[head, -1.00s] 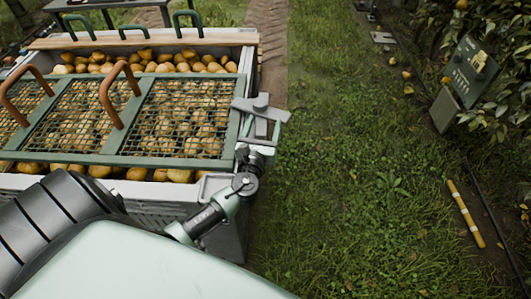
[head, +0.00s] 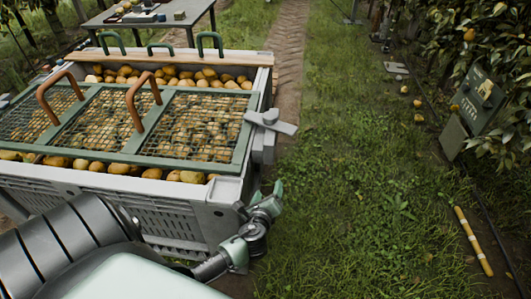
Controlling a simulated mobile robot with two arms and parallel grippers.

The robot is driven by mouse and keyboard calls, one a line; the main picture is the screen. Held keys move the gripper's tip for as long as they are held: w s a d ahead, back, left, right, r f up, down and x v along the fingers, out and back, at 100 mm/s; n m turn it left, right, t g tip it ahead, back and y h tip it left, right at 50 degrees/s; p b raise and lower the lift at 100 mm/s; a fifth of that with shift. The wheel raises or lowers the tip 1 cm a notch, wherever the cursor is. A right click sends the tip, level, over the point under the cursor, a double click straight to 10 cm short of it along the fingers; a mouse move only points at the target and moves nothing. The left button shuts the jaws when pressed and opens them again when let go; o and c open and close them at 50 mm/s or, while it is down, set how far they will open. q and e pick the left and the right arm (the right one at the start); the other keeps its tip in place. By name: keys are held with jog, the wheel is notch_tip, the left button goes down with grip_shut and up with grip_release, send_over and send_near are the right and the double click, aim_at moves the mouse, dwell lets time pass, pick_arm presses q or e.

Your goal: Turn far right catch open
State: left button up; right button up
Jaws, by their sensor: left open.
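A grey catch (head: 272,122) sits on the right rim of the pear bin (head: 232,190), at the right end of the green mesh lid (head: 130,125). Its flat bar slants across the rim and sticks out to the right over the grass. My left gripper (head: 262,196) is open and empty, below the catch beside the bin's near right corner, apart from the catch. Its fingers are small and partly overlap in this view. My right gripper is not in view.
The lid has brown handles (head: 145,100) and lies over many pears. A wooden board (head: 180,56) with green handles spans the bin's far end. A table (head: 150,18) stands behind. Grass to the right is open, with a yellow pole (head: 473,240) and a panel box (head: 472,112).

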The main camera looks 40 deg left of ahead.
pick_arm(q)
jog(key=shift+s+d+f+n+g, duration=0.15)
jog(key=shift+s+f+n+g, duration=0.1)
jog(key=shift+s+f+n, duration=0.3)
jog(key=shift+s+d+f+n+g, duration=0.1)
jog(key=shift+s+f+n+g, duration=0.2)
jog(key=shift+f, duration=0.4)
jog(key=shift+s+d+f+n+g, duration=0.15)
jog(key=shift+s+f+n, duration=0.25)
jog(key=shift+f+n, duration=0.2)
